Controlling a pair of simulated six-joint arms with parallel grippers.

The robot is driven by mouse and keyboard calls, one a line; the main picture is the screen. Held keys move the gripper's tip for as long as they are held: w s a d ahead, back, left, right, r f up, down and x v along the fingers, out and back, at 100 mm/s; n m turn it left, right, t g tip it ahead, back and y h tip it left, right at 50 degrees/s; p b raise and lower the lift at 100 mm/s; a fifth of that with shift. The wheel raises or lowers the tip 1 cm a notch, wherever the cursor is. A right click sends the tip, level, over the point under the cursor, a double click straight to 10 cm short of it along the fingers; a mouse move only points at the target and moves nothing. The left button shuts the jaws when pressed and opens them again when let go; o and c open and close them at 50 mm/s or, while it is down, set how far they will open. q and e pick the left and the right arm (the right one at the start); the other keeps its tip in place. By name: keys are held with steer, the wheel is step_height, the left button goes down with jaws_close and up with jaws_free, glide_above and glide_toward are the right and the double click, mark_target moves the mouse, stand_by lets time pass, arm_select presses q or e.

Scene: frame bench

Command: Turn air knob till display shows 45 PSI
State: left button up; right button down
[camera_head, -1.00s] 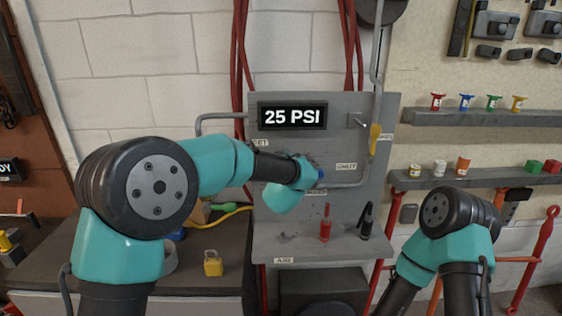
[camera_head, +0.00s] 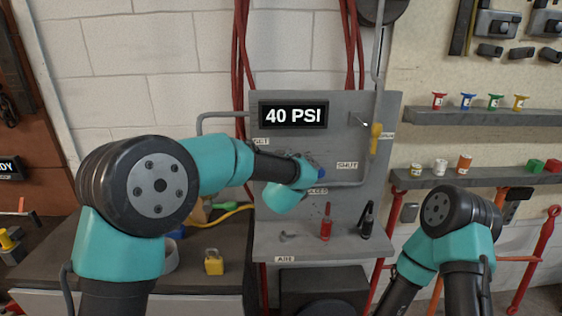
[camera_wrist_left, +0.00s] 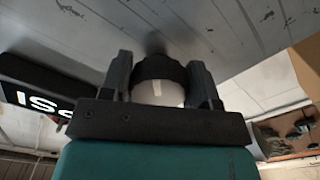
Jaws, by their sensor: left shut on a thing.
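The display (camera_head: 293,116) on the grey air panel (camera_head: 340,120) reads 40 PSI in white on black. My left gripper's fingers are hidden behind my wrist in the head view. In the left wrist view my left gripper (camera_wrist_left: 162,85) is shut on the air knob (camera_wrist_left: 160,70), a dark round knob with a pale face and a light mark; a finger is on each side of it. The display's edge (camera_wrist_left: 40,95) also shows there, turned over. My right arm is at the lower right of the head view; its gripper is out of frame.
A yellow-handled valve (camera_head: 375,138) is on the panel's right. A red tool (camera_head: 326,222) and a black tool (camera_head: 367,220) stand on the panel's ledge. A yellow padlock (camera_head: 213,262) sits on the bench at left. Shelves (camera_head: 480,117) are at right.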

arm_select(q)
steer(key=o, duration=0.9)
steer(key=shift+s, duration=0.1)
steer(key=s, duration=1.7)
steer(key=shift+s+d, duration=0.1)
steer(key=shift+s, duration=0.05)
